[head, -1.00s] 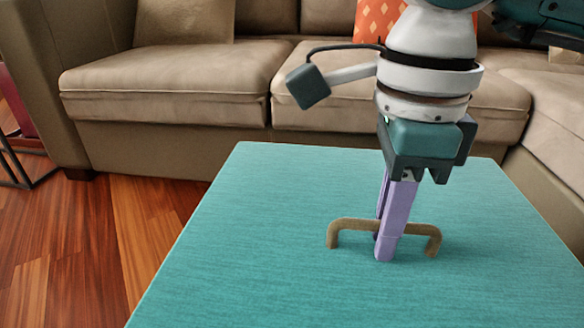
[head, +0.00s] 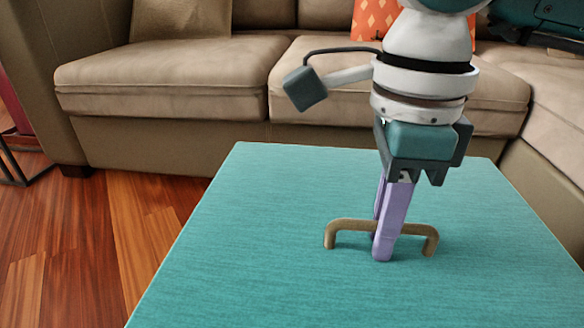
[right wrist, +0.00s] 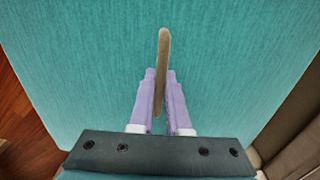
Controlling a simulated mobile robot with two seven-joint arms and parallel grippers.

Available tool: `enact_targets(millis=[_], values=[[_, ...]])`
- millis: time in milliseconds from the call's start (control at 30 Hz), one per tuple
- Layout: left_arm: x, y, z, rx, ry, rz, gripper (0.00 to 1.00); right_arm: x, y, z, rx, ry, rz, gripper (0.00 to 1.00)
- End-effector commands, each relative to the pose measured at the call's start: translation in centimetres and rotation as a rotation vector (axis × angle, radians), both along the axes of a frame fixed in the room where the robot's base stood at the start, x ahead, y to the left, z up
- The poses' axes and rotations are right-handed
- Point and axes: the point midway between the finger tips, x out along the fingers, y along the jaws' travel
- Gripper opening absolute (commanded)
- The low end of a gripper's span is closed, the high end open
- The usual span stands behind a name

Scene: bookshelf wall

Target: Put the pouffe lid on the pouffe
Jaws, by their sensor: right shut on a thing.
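The pouffe lid (head: 240,230) is a flat teal square panel that fills the lower middle of the head view. A brown bar handle (head: 347,224) stands up from it. My right gripper (head: 383,255) is shut on the handle, with its purple fingers on either side of the bar near its middle. In the right wrist view the handle (right wrist: 163,55) runs between the fingers (right wrist: 160,110), and the teal lid (right wrist: 80,60) spreads around it. The pouffe itself cannot be made out in either view; the lid hides what is beneath it. My left gripper is not in view.
A beige sofa (head: 170,80) stands behind the lid and continues along the right side. An orange patterned cushion (head: 372,18) rests on it. Wooden floor (head: 75,240) is clear at the left. A dark thin-legged stand (head: 14,160) is at the far left edge.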

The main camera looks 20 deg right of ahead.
Motion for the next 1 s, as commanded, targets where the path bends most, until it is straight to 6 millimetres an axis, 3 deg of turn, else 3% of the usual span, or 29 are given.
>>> enact_targets(millis=[267, 300, 567, 833, 1000], values=[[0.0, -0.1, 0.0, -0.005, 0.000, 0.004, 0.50, 0.1, 0.0, 0.1, 0.002, -0.005, 0.000, 0.00], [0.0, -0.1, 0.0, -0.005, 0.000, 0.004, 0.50, 0.1, 0.0, 0.1, 0.001, -0.004, 0.000, 0.19], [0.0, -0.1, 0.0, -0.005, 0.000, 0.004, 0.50, 0.0, 0.0, 0.0, 0.001, -0.002, 0.000, 0.48], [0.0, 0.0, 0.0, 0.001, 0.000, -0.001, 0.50, -0.1, 0.0, -0.1, -0.001, 0.003, 0.000, 0.49], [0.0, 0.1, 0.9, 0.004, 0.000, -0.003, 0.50, 0.0, 0.0, 1.2, -0.001, -0.001, 0.000, 0.49]])
